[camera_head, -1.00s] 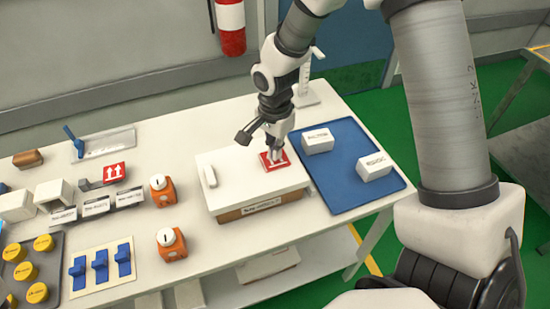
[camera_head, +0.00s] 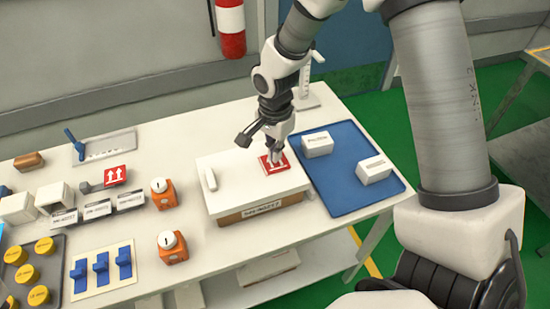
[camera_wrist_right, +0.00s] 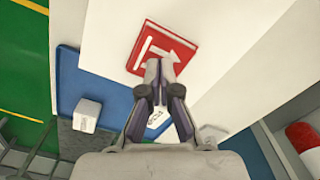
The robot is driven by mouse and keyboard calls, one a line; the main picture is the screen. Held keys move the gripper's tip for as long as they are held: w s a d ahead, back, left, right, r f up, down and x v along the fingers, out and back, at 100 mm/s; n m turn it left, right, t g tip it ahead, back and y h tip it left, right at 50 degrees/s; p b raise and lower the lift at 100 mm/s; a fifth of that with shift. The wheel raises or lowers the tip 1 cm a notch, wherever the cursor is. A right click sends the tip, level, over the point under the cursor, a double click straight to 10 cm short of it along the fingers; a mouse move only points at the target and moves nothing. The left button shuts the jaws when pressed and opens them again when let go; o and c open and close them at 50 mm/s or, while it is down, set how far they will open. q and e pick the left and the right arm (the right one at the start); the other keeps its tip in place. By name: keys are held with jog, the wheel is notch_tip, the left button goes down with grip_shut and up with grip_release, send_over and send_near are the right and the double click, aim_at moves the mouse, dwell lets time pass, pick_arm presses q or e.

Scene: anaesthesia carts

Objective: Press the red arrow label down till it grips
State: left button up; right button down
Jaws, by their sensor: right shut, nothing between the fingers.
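The red arrow label (camera_head: 274,163) with white arrows lies on the white top of a box (camera_head: 235,187), near the top's right edge. In the right wrist view the label (camera_wrist_right: 170,38) lies flat just beyond my fingertips, which overlap its near edge. My right gripper (camera_head: 276,155) is shut and empty, pointing down over the label. In the right wrist view its fingertips (camera_wrist_right: 153,70) are together at the label's edge; whether they touch it, I cannot tell. The fingers hide a small part of the label. My left gripper is not in view.
A blue mat (camera_head: 345,195) with two small white boxes lies right of the box. Two orange dispensers (camera_head: 171,247) stand to its left. Another red arrow label (camera_head: 115,175) sits on a holder further left.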

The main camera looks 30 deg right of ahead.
notch_tip(320, 180, up, 6)
jog(key=p, duration=0.4)
jog(key=shift+p, duration=0.3)
jog(key=shift+s, duration=0.1)
notch_tip(320, 180, up, 12)
